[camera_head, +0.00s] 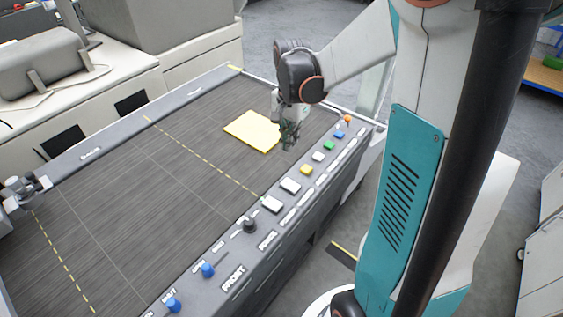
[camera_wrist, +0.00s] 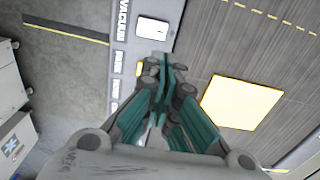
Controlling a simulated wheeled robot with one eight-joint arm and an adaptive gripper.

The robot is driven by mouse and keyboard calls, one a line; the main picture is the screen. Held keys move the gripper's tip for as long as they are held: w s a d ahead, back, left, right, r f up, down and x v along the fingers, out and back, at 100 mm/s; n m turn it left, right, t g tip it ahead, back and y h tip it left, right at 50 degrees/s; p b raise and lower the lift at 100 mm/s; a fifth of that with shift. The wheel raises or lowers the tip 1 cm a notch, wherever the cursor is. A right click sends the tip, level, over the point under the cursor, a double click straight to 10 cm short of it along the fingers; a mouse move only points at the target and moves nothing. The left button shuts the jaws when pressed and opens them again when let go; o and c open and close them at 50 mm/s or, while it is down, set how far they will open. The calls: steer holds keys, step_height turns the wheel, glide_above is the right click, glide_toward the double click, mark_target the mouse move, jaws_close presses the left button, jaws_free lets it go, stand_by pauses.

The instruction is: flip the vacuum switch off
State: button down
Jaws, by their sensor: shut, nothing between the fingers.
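The vacuum switch (camera_wrist: 152,28) is a white rectangular rocker beside the "VACUUM" label in the wrist view. In the head view it appears to be the white rocker (camera_head: 290,186) just before the yellow button. I cannot tell which way it is tipped. My gripper (camera_head: 290,144) is shut and empty, above the table side of the control panel, near the small buttons. In the wrist view its fingertips (camera_wrist: 160,62) point toward the panel strip, just below the switch in the picture. They partly hide the neighbouring buttons. No contact is visible.
Another white rocker (camera_head: 272,204), a yellow button (camera_head: 306,170), a green button (camera_head: 329,145) and a blue button (camera_head: 339,134) line the panel. A black knob (camera_head: 249,225) sits nearer. A yellow sheet (camera_head: 252,131) lies on the dark table (camera_head: 120,215), otherwise mostly clear.

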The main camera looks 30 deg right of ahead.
mark_target(288, 179)
stand_by(0.3)
step_height(288, 179, down, 14)
steer(key=b, duration=0.3)
steer(key=shift+b, duration=0.3)
steer(key=shift+w+a+f+b, duration=0.1)
steer(key=shift+f+b, duration=0.35)
steer(key=shift+b, duration=0.15)
steer(key=shift+r, duration=0.15)
steer(key=shift+s+d+r+p, duration=0.25)
steer(key=shift+s+r+p, duration=0.05)
steer(key=shift+s, duration=0.4)
